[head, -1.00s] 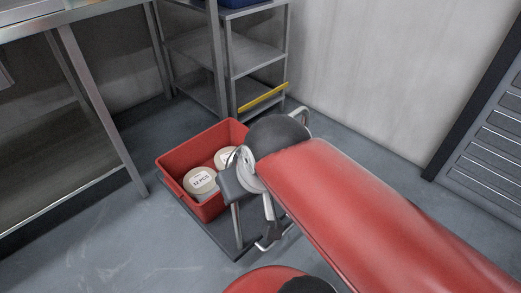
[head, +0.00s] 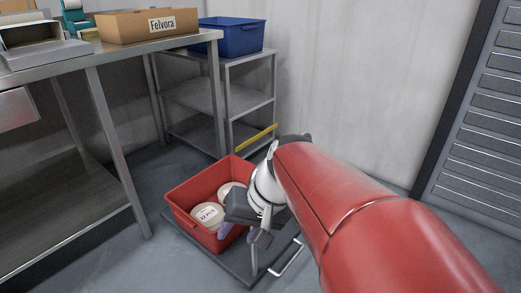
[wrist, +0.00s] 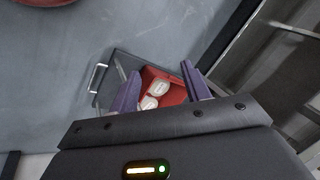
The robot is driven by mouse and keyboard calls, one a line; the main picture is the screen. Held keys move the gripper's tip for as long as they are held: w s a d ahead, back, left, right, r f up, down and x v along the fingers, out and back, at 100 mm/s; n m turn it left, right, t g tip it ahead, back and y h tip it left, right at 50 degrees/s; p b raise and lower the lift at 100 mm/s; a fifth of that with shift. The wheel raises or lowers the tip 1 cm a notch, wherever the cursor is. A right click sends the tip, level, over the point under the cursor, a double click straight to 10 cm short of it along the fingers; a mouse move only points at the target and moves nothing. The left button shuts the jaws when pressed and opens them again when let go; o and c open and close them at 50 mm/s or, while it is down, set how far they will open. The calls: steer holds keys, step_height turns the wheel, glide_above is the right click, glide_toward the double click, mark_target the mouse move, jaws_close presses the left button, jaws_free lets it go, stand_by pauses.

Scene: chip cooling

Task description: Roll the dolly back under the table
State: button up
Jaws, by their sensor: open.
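The dolly (head: 238,264) is a low dark platform on the floor, in front of the steel table's right end and the shelf rack. It carries a red crate (head: 178,203) holding white round tubs (head: 208,214). A metal handle (head: 287,260) sticks out at its near right side. In the wrist view the dolly (wrist: 121,62), its handle (wrist: 96,78) and the crate (wrist: 178,92) lie beyond the fingers. My gripper (head: 246,236) is open, pointing down above the dolly's right part, left of the handle. The gripper (wrist: 161,90) looks empty and apart from the handle.
The steel table (head: 104,52) stands at left, with a lower shelf and open space beneath. A Felvora box (head: 130,28) is on top. The rack (head: 232,97) with a blue bin (head: 236,40) stands behind the dolly. Grey drawers (head: 487,140) are at right.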

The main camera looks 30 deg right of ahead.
steer(key=w+d+f+m+t+y+b, duration=0.2)
steer(key=w+d+m+t+y+b, duration=0.25)
steer(key=w+d, duration=0.5)
steer(key=s+d+m+t+h+b, duration=0.15)
steer(key=d+m+t, duration=0.55)
steer(key=d, duration=1.5)
steer(key=shift+n+t, duration=0.85)
steer(key=shift+n, duration=0.1)
steer(key=b+x, duration=0.1)
steer(key=x, duration=1.5)
steer(key=shift+w+a+b, duration=0.15)
steer(key=shift+b, duration=0.25)
jaws_close()
